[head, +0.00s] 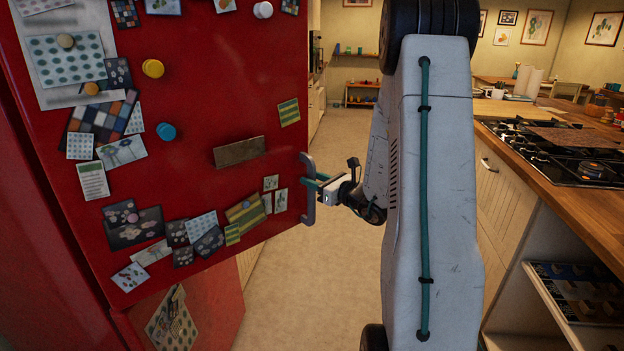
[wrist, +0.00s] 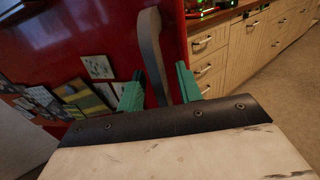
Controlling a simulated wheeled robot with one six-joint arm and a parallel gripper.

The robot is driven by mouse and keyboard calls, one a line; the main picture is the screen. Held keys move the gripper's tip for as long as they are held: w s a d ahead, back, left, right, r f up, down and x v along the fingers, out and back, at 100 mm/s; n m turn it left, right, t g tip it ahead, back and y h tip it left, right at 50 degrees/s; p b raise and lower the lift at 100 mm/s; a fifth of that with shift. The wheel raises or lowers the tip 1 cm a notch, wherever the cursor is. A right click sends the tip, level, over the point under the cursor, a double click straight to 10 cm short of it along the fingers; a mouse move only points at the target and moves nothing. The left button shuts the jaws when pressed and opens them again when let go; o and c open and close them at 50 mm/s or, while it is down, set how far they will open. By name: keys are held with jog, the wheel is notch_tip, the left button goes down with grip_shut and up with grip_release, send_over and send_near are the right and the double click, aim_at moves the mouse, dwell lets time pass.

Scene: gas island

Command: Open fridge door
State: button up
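The red fridge door (head: 205,75), covered in magnets and papers, fills the left of the head view. Its right edge stands out past the red lower panel (head: 218,300), so it looks partly swung out; the inside is hidden. The grey vertical handle (head: 308,208) is on the door's right edge and shows in the wrist view (wrist: 152,50). My gripper (head: 318,183) is at the handle. In the wrist view its teal fingers (wrist: 159,70) stand one on each side of the handle, apart, with gaps visible. The gripper looks open around the handle.
A wooden counter with a black gas hob (head: 560,150) runs along the right, with cabinets and an open shelf (head: 580,290) below. The pale floor (head: 330,275) between fridge and counter is clear. Cream drawers (wrist: 215,55) stand beyond the door in the wrist view.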

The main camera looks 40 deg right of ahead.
jog(key=s, duration=0.6)
jog(key=shift+s+d, duration=0.25)
jog(key=shift+d, duration=0.15)
